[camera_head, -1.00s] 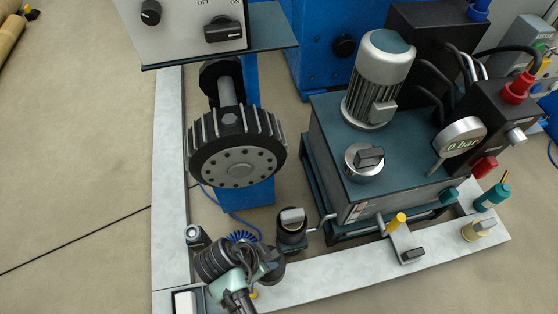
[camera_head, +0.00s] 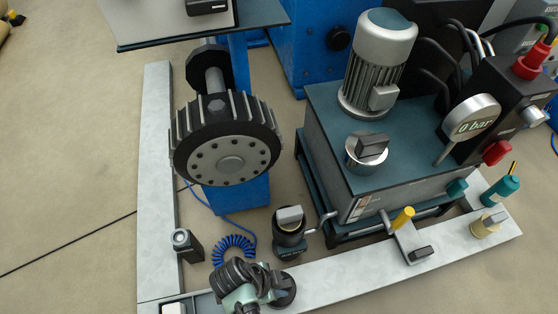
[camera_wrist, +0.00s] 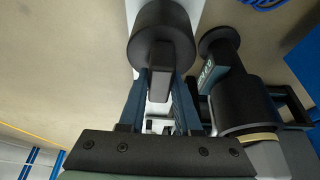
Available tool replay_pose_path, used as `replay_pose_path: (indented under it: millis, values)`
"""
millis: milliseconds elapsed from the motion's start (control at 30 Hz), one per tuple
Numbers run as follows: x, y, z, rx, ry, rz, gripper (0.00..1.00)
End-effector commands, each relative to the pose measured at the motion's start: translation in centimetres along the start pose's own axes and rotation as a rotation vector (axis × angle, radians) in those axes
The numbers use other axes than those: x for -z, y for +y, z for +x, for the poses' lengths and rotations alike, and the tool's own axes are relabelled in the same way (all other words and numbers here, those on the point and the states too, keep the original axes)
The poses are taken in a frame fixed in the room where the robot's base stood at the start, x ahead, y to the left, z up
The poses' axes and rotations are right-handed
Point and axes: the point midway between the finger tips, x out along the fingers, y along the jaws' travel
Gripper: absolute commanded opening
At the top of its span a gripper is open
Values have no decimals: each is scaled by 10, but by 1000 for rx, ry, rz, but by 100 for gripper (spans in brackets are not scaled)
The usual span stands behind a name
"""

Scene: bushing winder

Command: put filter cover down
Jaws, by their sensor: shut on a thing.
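My gripper (camera_wrist: 160,95) is shut on the grey grip bar of a black round piece (camera_wrist: 160,28), which I take to be the filter cover. In the head view the cover (camera_head: 286,290) is a dark disc beside my gripper (camera_head: 265,295), over or near the pale front rail. The gap beneath it is hidden. A black filter housing (camera_head: 290,238) with a grey block on top stands just behind it, and shows to the right of the held piece in the wrist view (camera_wrist: 245,100). They appear apart.
The pale rail (camera_head: 350,272) runs along the front. A blue coiled hose (camera_head: 235,250) and a small black post (camera_head: 187,246) lie to the left. The tank unit (camera_head: 370,170) with motor and gauge stands behind right, and a ribbed wheel (camera_head: 228,140) behind left.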

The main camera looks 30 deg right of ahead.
Motion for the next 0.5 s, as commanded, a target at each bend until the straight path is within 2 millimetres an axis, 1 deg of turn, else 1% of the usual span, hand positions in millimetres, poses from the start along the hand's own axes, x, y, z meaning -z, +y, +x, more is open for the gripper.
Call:
replay_pose_path:
  millis: [33, 100, 400, 500]
  values:
    - [-5, 0, 12, 0, 1, 0, 0]
    - [-8, 0, 20, 0, 1, 0, 0]
    - [-8, 0, 19, 1, 0, 0, 0]
    - [-9, 0, 22, 0, 0, 0, 0]
